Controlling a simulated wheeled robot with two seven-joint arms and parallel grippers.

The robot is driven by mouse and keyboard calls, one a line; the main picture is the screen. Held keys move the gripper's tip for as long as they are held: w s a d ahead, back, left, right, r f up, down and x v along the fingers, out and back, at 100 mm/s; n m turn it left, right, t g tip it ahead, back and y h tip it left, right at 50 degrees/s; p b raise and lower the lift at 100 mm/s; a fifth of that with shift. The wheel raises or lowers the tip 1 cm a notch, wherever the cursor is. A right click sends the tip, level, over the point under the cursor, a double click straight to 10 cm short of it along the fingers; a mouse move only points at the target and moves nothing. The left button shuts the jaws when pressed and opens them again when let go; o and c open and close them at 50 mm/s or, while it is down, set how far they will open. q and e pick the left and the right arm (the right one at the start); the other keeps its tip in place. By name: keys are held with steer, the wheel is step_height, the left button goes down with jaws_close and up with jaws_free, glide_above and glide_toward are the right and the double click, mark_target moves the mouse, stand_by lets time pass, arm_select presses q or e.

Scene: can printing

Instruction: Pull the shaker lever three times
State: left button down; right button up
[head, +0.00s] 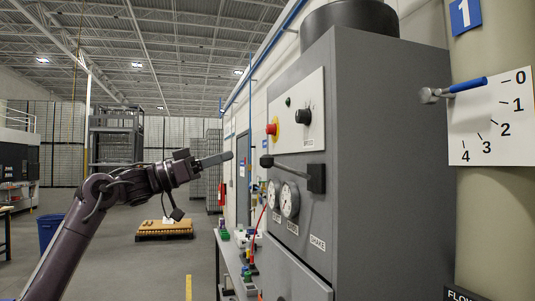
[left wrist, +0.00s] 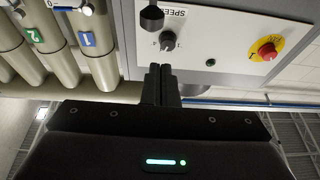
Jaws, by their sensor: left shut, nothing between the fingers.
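The shaker lever (head: 290,168) is a grey rod with a black knob at its left end and a black block at its right end, on the front of a tall grey cabinet (head: 385,170). It lies nearly level. A "SHAKE" label (head: 318,242) sits lower on the cabinet. My left gripper (head: 229,156) is shut and empty, left of the lever's knob and apart from it in the head view. In the left wrist view its closed fingers (left wrist: 160,85) point at the panel, and the lever's black knob (left wrist: 152,18) shows above them. My right gripper is not in view.
A red button (head: 271,129) on yellow and a black speed dial (head: 303,116) sit above the lever. Gauges (head: 289,200) sit below it. A beige pipe with a blue-handled lever (head: 468,85) stands right. A bench (head: 235,262) with small items runs along the wall.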

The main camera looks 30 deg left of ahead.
arm_select(q)
steer(key=w+d+r+p, duration=0.5)
steer(key=d+r+p, duration=0.1)
steer(key=d, duration=0.1)
steer(key=shift+g+h, duration=0.3)
steer(key=f, duration=0.2)
steer(key=a+f, duration=0.1)
steer(key=f, duration=0.1)
steer(key=shift+f, duration=0.2)
steer(key=shift+w+d, duration=0.1)
steer(key=shift+d, duration=0.1)
steer(key=shift+f, duration=0.1)
